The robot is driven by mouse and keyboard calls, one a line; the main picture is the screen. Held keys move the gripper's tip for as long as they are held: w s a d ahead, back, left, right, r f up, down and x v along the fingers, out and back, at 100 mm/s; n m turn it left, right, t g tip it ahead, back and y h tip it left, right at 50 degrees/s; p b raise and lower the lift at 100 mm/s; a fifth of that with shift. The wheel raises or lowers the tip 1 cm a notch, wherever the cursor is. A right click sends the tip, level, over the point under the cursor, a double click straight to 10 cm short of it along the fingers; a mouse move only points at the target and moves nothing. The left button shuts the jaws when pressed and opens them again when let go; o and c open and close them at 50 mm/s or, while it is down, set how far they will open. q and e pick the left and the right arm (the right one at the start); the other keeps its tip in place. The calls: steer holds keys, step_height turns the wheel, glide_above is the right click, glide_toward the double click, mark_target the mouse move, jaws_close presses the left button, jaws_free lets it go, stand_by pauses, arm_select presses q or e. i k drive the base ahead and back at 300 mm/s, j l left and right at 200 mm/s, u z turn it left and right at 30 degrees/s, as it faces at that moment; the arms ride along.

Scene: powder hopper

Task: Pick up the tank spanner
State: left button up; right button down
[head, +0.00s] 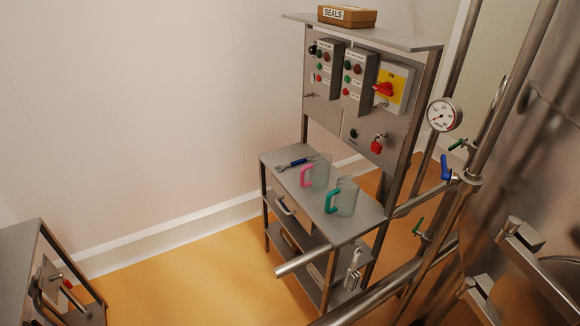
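A spanner (295,163) with a dark blue handle and a metal head lies flat on the steel worktop (335,225) of a stand in the middle of the head view. It lies near the back left of the worktop, its metal head toward the left edge. A clear jug with a pink handle (316,172) stands just to its right. Another clear jug with a teal handle (342,197) stands farther right. Neither of my grippers shows in this view.
A control panel (322,105) with buttons and a red switch rises behind the worktop. A box marked SEALS (347,16) sits on top. Pipes and a gauge (444,115) crowd the right side. A low cabinet (18,262) stands bottom left. Orange floor (190,280) between is clear.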

mark_target(295, 162)
steer(key=z, duration=0.6)
steer(key=i+j+z, duration=0.35)
steer(key=j+z, duration=0.15)
steer(key=j, duration=0.15)
steer(key=i+j+z, duration=0.25)
steer(key=j, duration=0.15)
steer(key=j+z, duration=0.25)
steer(key=j, duration=0.1)
